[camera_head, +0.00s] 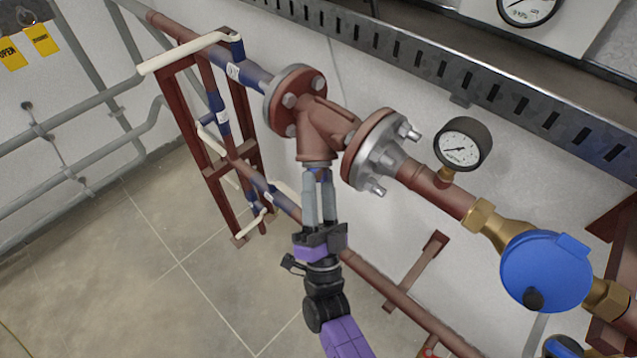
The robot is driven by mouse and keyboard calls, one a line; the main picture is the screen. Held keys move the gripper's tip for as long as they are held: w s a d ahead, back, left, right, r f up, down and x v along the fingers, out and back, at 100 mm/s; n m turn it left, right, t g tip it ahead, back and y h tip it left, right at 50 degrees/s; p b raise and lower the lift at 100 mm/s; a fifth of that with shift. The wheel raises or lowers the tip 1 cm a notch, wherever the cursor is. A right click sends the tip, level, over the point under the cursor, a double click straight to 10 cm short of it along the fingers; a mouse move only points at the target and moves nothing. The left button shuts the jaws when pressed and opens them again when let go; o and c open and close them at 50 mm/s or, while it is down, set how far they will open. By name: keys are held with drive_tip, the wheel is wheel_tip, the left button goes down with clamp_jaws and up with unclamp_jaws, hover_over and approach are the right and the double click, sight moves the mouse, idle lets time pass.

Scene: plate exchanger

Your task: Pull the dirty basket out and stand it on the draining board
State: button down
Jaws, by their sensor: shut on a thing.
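The red-brown Y-shaped strainer body (322,128) sits in the pipe between two bolted flanges, its short leg pointing down. My gripper (318,172) is right below the leg's mouth, fingers pointing up at it. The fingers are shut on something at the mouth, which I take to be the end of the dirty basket. The basket itself is hidden by the strainer leg and my fingers, so how far it is out cannot be told. I cannot make out a draining board in this view.
A pressure gauge (462,144) and a blue meter (545,271) are on the pipe to the right. A red pipe stand (196,118) with pale handles is at left. A lower pipe (392,293) runs behind my gripper. The tiled floor (110,270) at lower left is clear.

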drive_tip(key=shift+b+v, duration=1.1)
drive_tip(key=shift+v, duration=1.45)
drive_tip(key=shift+s+f, duration=0.1)
drive_tip(key=shift+b+v, duration=0.6)
drive_tip(key=shift+v, duration=0.6)
drive_tip(key=shift+b+v, duration=1.2)
drive_tip(key=shift+v, duration=1.3)
